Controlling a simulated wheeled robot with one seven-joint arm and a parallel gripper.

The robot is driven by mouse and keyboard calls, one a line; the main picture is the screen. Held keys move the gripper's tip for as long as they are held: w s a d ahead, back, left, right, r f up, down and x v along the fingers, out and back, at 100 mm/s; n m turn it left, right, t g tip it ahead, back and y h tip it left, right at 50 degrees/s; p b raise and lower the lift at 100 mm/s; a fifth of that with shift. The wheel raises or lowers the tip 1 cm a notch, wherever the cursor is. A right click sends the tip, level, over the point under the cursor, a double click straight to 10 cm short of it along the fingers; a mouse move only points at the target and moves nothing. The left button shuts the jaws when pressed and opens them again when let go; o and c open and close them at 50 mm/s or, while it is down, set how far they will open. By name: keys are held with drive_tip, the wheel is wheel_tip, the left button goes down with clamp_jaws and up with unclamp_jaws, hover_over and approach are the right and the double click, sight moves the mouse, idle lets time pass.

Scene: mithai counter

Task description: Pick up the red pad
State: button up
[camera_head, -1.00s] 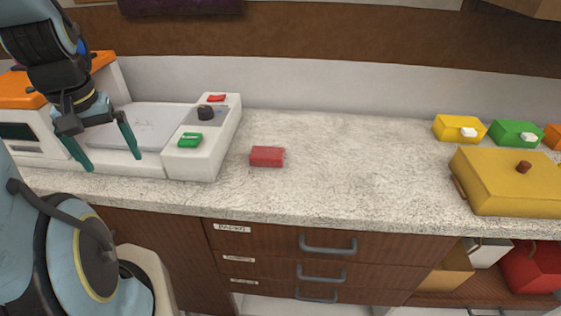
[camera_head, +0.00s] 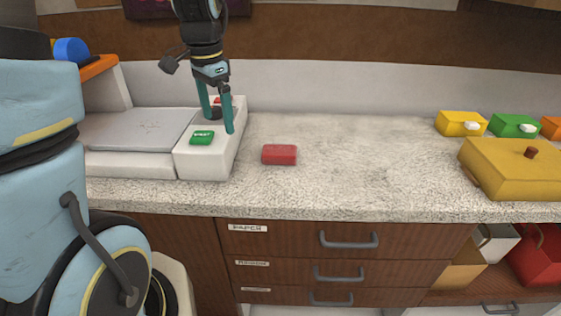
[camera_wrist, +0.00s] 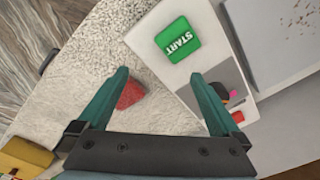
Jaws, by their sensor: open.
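The red pad (camera_head: 279,155) is a small red block lying on the speckled counter, just right of the white machine. In the wrist view the red pad (camera_wrist: 130,94) shows beside the inner side of the left finger, partly hidden by it. My gripper (camera_head: 218,125) is open and empty, with its teal fingers pointing down over the machine's control panel, left of the pad and above it. In the wrist view my gripper (camera_wrist: 160,95) spans the edge between counter and panel.
The white machine's panel (camera_head: 222,155) has a green START button (camera_head: 202,138), a dark knob and a red button. A large yellow box (camera_head: 500,170) with a brown knob stands at the right, before smaller yellow (camera_head: 455,124) and green (camera_head: 508,126) boxes. The counter (camera_head: 360,170) between is clear.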

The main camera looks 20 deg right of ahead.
drive_tip(key=s+d+m+b, duration=0.25)
drive_tip(key=d+m, duration=0.65)
drive_tip(key=d, duration=0.5)
hover_over(279, 149)
drive_tip(key=f, duration=0.5)
drive_tip(key=shift+d+f, duration=0.25)
drive_tip(key=shift+f, duration=0.1)
drive_tip(key=shift+a+f+p, duration=0.15)
drive_tip(key=shift+f+p, duration=0.4)
drive_tip(key=shift+f, duration=0.85)
drive_tip(key=shift+a+f+p, duration=0.1)
drive_tip(key=shift+f+p, duration=0.4)
drive_tip(key=shift+f, duration=0.9)
drive_tip(key=c, duration=1.3)
drive_tip(key=shift+r, duration=0.15)
wheel_tip(279, 149, up, 10)
drive_tip(key=b, duration=0.2)
